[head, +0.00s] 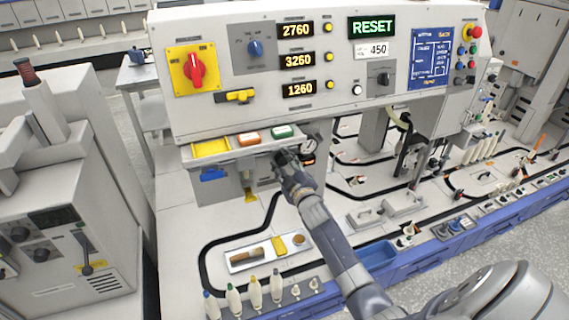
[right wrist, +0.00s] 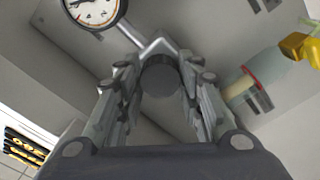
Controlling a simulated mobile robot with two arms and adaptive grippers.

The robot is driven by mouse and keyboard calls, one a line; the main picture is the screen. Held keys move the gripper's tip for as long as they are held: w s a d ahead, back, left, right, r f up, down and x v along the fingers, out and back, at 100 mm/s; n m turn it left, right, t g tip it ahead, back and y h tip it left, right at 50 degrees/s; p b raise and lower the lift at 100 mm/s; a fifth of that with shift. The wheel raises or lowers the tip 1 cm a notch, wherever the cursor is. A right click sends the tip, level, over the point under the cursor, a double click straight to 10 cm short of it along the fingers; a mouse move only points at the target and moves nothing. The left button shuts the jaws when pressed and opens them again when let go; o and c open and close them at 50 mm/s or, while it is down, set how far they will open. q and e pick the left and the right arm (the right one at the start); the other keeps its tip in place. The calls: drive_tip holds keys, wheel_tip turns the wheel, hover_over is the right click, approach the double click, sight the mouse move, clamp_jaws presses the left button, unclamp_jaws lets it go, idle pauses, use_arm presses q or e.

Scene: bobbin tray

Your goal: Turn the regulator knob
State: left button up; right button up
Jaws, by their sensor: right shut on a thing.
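The regulator knob (right wrist: 160,80) is a dark grey round knob between the fingers of my right gripper (right wrist: 160,95) in the right wrist view. The fingers are shut on it from both sides. In the head view my right gripper (head: 284,160) reaches under the front of the console and hides the knob. A round white pressure gauge (head: 309,146) sits just right of the gripper. The gauge (right wrist: 96,8) also shows at the top left of the right wrist view, partly cut off. My left gripper is not in view.
The console (head: 320,100) with its displays and switches overhangs the gripper. A yellow handle (right wrist: 300,46) is at the right in the right wrist view. A tray (head: 240,262) and upright bobbins stand below.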

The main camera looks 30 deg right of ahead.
drive_tip(key=shift+f, duration=0.1)
drive_tip(key=o, duration=1.1)
drive_tip(key=shift+c, duration=0.2)
drive_tip(key=v, duration=1.2)
